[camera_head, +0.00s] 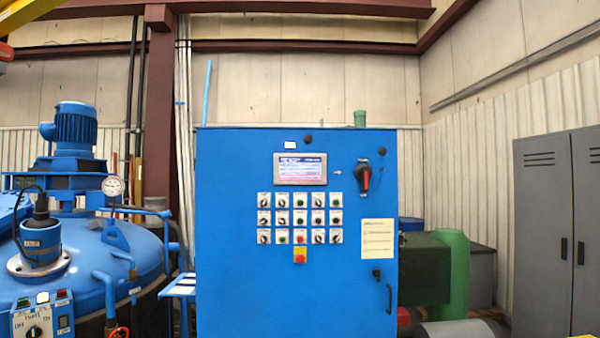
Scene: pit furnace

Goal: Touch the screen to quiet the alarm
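The screen (300,168) is a small rectangular display in a grey frame, high on the front of a blue control cabinet (235,285). It is lit, with a dark blue band at the top and lines of small text too fine to read. Nothing covers it. Neither of my grippers shows in the head view.
Below the screen are rows of knobs and buttons, and a red emergency button (300,254). A red-handled switch (365,178) is to the right. A blue furnace vessel (90,265) stands left; a grey locker (545,235) stands right.

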